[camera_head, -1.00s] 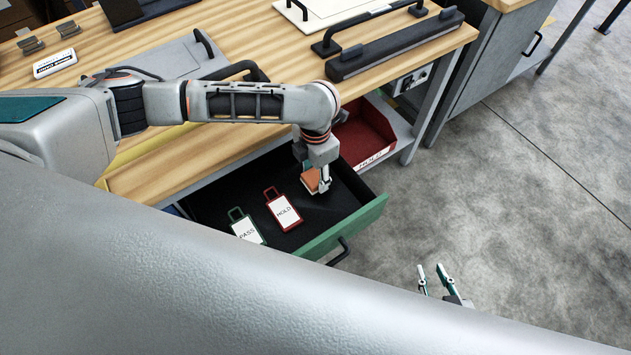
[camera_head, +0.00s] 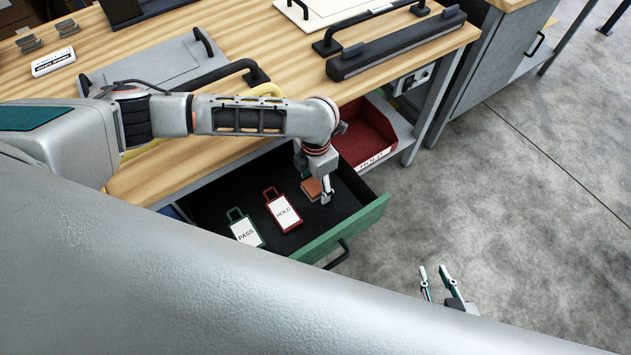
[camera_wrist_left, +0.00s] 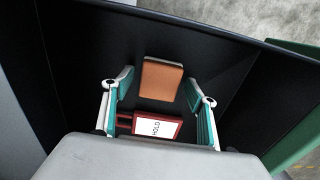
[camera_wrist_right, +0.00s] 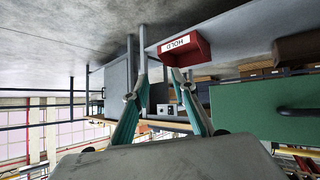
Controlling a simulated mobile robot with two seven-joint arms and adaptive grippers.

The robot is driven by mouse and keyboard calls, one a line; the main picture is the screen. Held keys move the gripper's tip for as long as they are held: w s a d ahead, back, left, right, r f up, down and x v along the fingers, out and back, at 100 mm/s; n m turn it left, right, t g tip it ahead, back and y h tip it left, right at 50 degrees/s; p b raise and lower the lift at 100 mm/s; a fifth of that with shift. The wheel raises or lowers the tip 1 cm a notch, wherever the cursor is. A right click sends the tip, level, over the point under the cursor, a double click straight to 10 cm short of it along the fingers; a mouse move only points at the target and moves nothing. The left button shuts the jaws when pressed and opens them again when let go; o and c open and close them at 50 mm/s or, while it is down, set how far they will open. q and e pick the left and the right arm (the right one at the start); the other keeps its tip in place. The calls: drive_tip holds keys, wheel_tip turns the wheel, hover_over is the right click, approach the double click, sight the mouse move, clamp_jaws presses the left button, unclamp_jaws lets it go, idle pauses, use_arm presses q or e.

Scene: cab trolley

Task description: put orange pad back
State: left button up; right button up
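The orange pad (camera_head: 311,188) lies in the open drawer, beyond the red HOLD tag (camera_head: 282,210). The left wrist view shows the pad (camera_wrist_left: 162,79) on the dark drawer floor, with the HOLD tag (camera_wrist_left: 155,126) nearer the camera. My left gripper (camera_head: 326,195) is down in the drawer beside the pad. Its fingers are spread wide on either side of the pad, with visible gaps. My right gripper (camera_head: 433,269) is open and empty, out over the floor in front of the drawer; its spread fingers also show in the right wrist view (camera_wrist_right: 161,80).
The green-fronted drawer (camera_head: 345,228) also holds a green PASS tag (camera_head: 246,232). A red HOLD bin (camera_head: 366,133) sits on the shelf beside the drawer. The wooden worktop (camera_head: 180,165) is above. Grey floor at right is clear.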

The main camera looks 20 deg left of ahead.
sight(315, 184)
use_arm(q)
wheel_tip(315, 184, up, 12)
drive_tip(key=p, duration=0.2)
drive_tip(key=shift+r+p, duration=0.15)
drive_tip(key=shift+p, duration=0.25)
idle(0.5)
